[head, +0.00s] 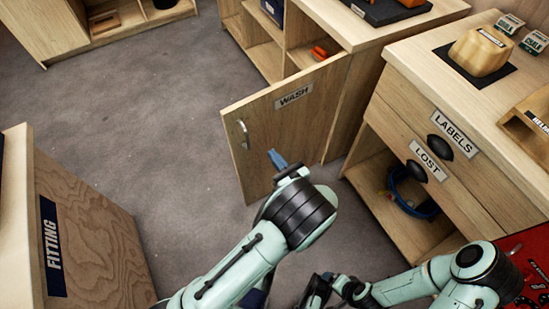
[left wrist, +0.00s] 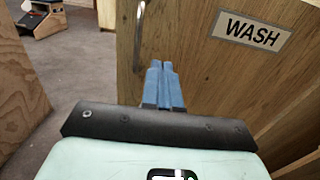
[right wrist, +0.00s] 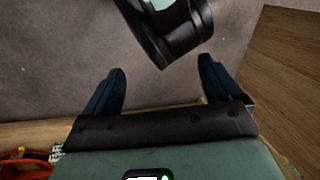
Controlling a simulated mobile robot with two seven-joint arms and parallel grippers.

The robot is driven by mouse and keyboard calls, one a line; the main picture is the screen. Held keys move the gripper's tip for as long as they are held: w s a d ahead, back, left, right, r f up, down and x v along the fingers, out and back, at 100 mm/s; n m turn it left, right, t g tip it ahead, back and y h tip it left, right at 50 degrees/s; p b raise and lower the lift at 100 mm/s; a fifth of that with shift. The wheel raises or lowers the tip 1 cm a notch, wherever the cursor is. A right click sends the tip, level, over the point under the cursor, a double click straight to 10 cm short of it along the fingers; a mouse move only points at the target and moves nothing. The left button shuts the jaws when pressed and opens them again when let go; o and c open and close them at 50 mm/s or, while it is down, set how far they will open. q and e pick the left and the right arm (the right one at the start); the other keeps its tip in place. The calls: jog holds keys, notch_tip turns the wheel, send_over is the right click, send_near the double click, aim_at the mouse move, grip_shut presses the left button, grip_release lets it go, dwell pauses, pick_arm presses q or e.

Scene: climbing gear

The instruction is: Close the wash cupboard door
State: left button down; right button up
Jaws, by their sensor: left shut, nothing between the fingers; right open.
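The wash cupboard door (head: 285,122) stands open, swung out from the cabinet, with a WASH label (head: 293,97) and a metal handle (head: 244,134) near its free edge. My left gripper (head: 277,158) is shut and empty in front of the door's face. In the left wrist view its blue fingers (left wrist: 163,85) are together, below and between the handle (left wrist: 138,35) and the label (left wrist: 252,30). I cannot tell whether the fingertips touch the door. My right gripper (right wrist: 158,90) is open and empty over the floor, beside part of my other arm.
The cabinet's open shelves (head: 265,45) are behind the door. A drawer unit (head: 425,140) labelled LABELS and LOST stands right, with a blue coil (head: 405,190) in its lower bay. A FITTING panel (head: 85,235) stands left. Carpeted floor (head: 150,110) is clear left of the door.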

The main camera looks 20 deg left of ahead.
aim_at(251, 128)
pick_arm(q)
jog(key=b+x, duration=0.1)
jog(key=x, duration=0.9)
jog(key=shift+w+a+f+b, duration=0.1)
jog(key=shift+w+a+b, duration=0.1)
jog(key=shift+b, duration=0.15)
pick_arm(e)
jog(key=shift+t, duration=0.4)
jog(key=w, duration=0.1)
jog(key=w+d+f, duration=0.1)
jog(key=w+f, duration=0.1)
jog(key=shift+d, duration=0.25)
jog(key=shift+f, duration=0.1)
